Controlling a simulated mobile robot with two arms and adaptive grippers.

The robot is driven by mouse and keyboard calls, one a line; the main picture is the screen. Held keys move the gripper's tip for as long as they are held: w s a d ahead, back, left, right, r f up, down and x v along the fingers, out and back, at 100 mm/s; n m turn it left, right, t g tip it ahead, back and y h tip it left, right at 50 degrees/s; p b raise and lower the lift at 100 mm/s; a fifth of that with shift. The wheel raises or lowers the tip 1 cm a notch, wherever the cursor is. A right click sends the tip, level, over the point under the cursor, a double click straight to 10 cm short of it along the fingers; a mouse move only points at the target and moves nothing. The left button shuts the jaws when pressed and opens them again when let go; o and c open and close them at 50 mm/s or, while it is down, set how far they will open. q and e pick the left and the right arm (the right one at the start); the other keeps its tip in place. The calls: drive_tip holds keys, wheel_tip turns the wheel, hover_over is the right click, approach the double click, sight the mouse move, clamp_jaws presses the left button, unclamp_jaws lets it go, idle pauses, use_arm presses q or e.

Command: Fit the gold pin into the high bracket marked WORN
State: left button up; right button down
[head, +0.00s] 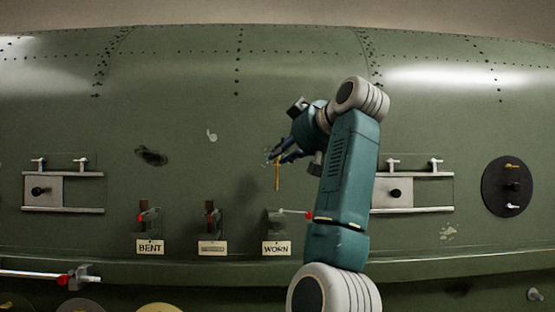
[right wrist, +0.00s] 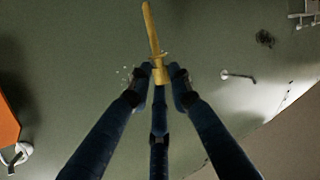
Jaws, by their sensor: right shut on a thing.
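The gold pin (head: 277,177) hangs upright below the fingers of my right gripper (head: 278,157) in the head view. In the right wrist view the pin (right wrist: 151,30) sticks out beyond the fingertips of the right gripper (right wrist: 160,82), which are closed around its thicker end. The bracket above the WORN label (head: 277,248) is a dark fitting (head: 273,222) on the green fuselage. The pin is above this bracket and apart from it in the picture. A thin silver rod with a red end shows at the bracket's right, partly behind my arm. My left gripper is not in view.
A bracket marked BENT (head: 148,220) and a middle bracket (head: 211,218) with an unreadable label stand to the left. Railed latch plates (head: 62,190) and a dark round plate (head: 508,186) are on the skin. A red-ended rod (head: 35,274) lies lower left.

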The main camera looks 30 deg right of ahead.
sight(276, 171)
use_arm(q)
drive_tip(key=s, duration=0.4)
use_arm(e)
drive_tip(key=f+b, duration=0.4)
drive_tip(key=f, duration=0.1)
drive_tip(key=shift+w+d+f+b, duration=0.15)
drive_tip(key=shift+d+b, duration=0.05)
drive_tip(key=shift+b, duration=0.15)
drive_tip(key=c, duration=2.2)
unclamp_jaws()
clamp_jaws()
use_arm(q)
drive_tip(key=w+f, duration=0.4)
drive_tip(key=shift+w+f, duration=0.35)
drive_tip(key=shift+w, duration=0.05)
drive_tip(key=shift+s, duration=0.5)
